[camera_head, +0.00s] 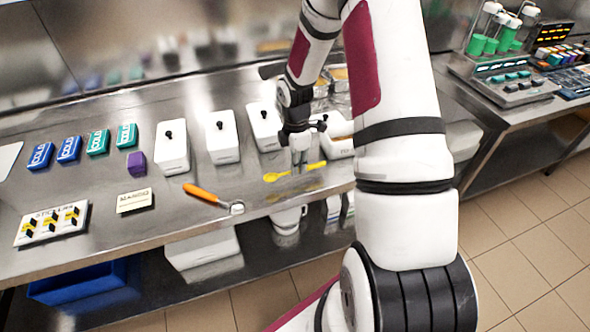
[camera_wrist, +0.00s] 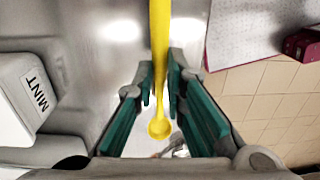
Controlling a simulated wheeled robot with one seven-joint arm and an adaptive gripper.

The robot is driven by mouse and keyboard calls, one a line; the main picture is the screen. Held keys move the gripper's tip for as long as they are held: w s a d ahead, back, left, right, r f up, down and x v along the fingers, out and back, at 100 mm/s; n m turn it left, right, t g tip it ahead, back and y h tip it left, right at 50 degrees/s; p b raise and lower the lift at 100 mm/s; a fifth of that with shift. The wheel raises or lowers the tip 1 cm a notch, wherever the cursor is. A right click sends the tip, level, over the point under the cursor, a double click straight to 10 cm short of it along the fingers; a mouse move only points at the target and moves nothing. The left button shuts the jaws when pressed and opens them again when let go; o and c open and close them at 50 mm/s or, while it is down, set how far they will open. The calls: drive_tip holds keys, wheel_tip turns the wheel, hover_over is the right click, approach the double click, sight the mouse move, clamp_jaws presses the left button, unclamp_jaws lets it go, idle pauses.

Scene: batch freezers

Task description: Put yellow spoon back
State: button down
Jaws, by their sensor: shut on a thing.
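The yellow spoon (camera_head: 273,177) shows in the head view near the front edge of the steel counter, lying crosswise through my gripper (camera_head: 299,165). In the wrist view the yellow spoon (camera_wrist: 159,45) runs from the top edge down between the green finger pads of my gripper (camera_wrist: 160,85), with a small round end at the bottom. My gripper points down and is shut on the spoon's middle. I cannot tell whether the spoon touches the counter.
White lidded tubs (camera_head: 222,143) stand in a row on the counter (camera_head: 110,235). A MINT tub (camera_wrist: 33,92) is at left in the wrist view. An orange-handled scoop (camera_head: 205,194) lies left of the spoon. Blue and teal COLD blocks (camera_head: 69,149) sit farther left.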

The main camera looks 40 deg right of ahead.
drive_tip(key=shift+w+d, duration=0.15)
drive_tip(key=shift+w, duration=0.45)
drive_tip(key=shift+w+f+p, duration=0.1)
drive_tip(key=shift+f+p, duration=0.25)
drive_tip(key=shift+f, duration=1.45)
drive_tip(key=shift+f, duration=0.1)
drive_tip(key=c, duration=1.6)
unclamp_jaws()
drive_tip(key=shift+c, duration=0.2)
